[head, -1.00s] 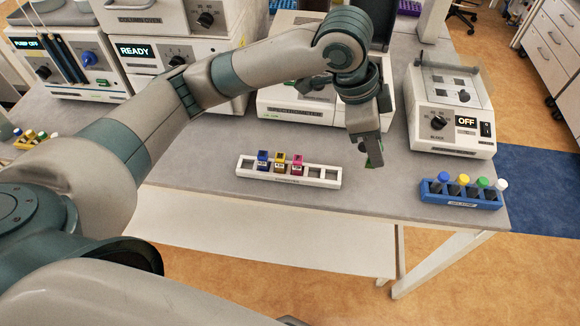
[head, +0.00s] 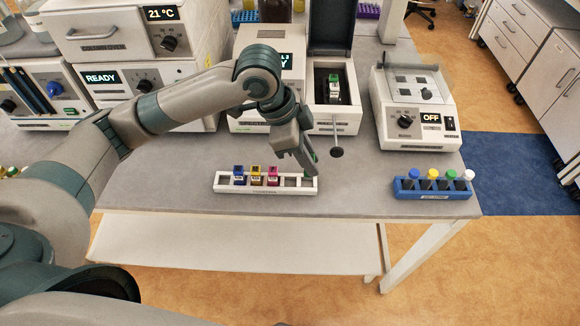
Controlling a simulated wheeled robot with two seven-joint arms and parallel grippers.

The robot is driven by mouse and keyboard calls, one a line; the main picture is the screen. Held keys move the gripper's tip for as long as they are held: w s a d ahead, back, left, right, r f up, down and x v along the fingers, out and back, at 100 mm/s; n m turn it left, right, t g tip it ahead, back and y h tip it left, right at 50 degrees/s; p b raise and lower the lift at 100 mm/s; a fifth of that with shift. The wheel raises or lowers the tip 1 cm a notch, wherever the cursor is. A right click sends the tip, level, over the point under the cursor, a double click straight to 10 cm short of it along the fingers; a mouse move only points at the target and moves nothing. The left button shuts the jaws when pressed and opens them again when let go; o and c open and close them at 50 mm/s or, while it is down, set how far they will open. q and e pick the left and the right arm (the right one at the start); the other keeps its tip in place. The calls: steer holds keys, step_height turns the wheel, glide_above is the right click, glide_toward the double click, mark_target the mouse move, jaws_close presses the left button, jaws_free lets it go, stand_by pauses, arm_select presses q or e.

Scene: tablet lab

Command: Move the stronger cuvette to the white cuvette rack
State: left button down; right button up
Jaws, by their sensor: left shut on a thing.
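The white cuvette rack (head: 235,187) stands on the bench near its front edge. My left gripper (head: 308,168) is over the right end of the rack, shut on a green cuvette (head: 312,157) that is mostly hidden by the fingers. I cannot tell whether this cuvette touches the rack. Another green-capped cuvette (head: 333,84) sits in the open instrument behind. My right gripper is not in view.
A white device reading OFF (head: 420,130) and a blue vial rack (head: 434,194) stand at the right. Bench between the racks is clear.

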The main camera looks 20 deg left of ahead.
arm_select(q)
steer(key=a+f, duration=0.1)
steer(key=a, duration=0.2)
steer(key=a+f+p, duration=0.1)
steer(key=shift+w+a+f, duration=0.15)
steer(key=shift+a+f, duration=0.05)
steer(key=shift+f, duration=0.1)
steer(key=shift+f+p, duration=0.6)
steer(key=shift+f, duration=1.4)
steer(key=shift+f, duration=0.1)
